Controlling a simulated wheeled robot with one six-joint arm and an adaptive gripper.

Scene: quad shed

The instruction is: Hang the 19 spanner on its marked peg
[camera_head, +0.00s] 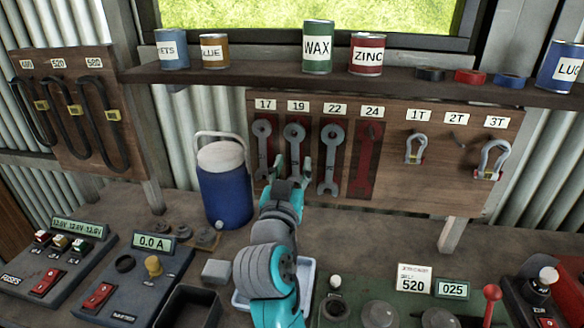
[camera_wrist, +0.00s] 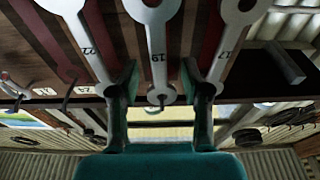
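The 19 spanner (camera_head: 295,152) is grey and upright on the brown board under the 19 label. In the wrist view, turned upside down, the 19 spanner (camera_wrist: 157,45) shows its number and a peg tip at its ring end; it appears to hang on that peg. My gripper (camera_head: 290,172) is in front of its lower part. In the wrist view my gripper (camera_wrist: 160,82) has its fingers apart, one on each side of the spanner, with gaps between. The 17 spanner (camera_head: 263,148) and 22 spanner (camera_head: 330,158) hang beside it.
The 24 place shows a red outline (camera_head: 366,160) without a grey spanner. Shackles (camera_head: 414,145) hang to the right. A shelf (camera_head: 270,73) with cans is above. A blue jug (camera_head: 224,186) stands left of my arm. A white tray (camera_head: 307,285) is below on the cluttered bench.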

